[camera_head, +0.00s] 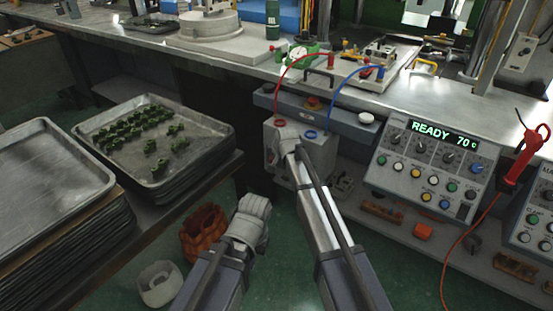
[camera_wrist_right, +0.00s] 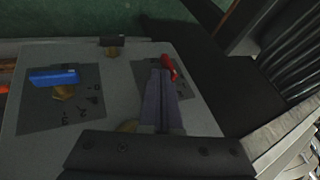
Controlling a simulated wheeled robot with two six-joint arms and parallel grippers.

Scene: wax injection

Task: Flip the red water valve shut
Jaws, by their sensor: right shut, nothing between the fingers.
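The red water valve handle (camera_wrist_right: 168,67) shows in the right wrist view on the face of a grey box, over a dark label plate. My right gripper (camera_wrist_right: 160,76) is shut, its fingertips right beside the red handle; I cannot tell whether they touch it. A blue valve handle (camera_wrist_right: 54,77) sits on the other side of the same face. In the head view my right arm reaches to the grey box (camera_head: 320,152) and its wrist hides the red handle. My left gripper (camera_head: 253,212) hangs low, left of the right arm; its fingers cannot be made out.
A red hose (camera_head: 294,66) and a blue hose (camera_head: 345,84) run from the box top up to the bench. A control panel (camera_head: 425,165) reading READY 70 stands at right. A tray of green pieces (camera_head: 205,118) is at left, and an orange basket (camera_head: 201,232) is on the floor.

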